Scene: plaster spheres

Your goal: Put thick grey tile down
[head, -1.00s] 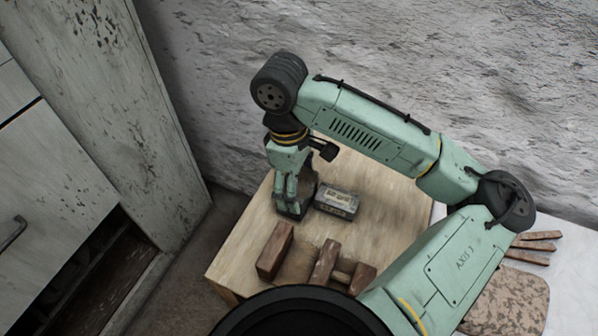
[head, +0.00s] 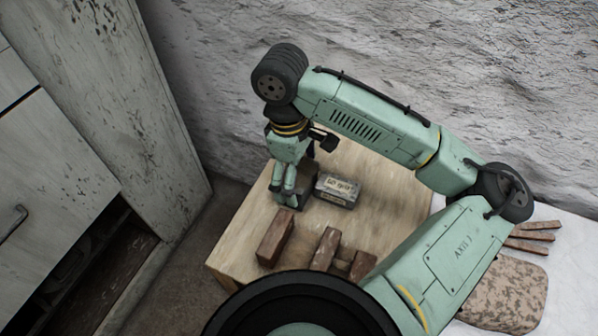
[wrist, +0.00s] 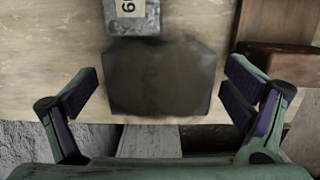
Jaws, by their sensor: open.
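The thick grey tile (wrist: 160,92) is a dark, blurred slab in the middle of the wrist view, over the pale wooden table top. In the head view the tile (head: 309,177) is partly hidden behind my gripper (head: 287,190), near the table's left edge. My gripper (wrist: 162,82) is open in the wrist view. One finger stands on each side of the tile, with a visible gap to both. I cannot tell exactly whether the tile lies flat on the wood.
A grey grit block (head: 337,190) with a pale label sits close beside the tile. Reddish-brown blocks (head: 275,237) stand nearer the table's front. The wooden table (head: 235,245) has bare wood at right. A rough wall (head: 220,60) rises behind; a camouflage pad (head: 508,290) lies at right.

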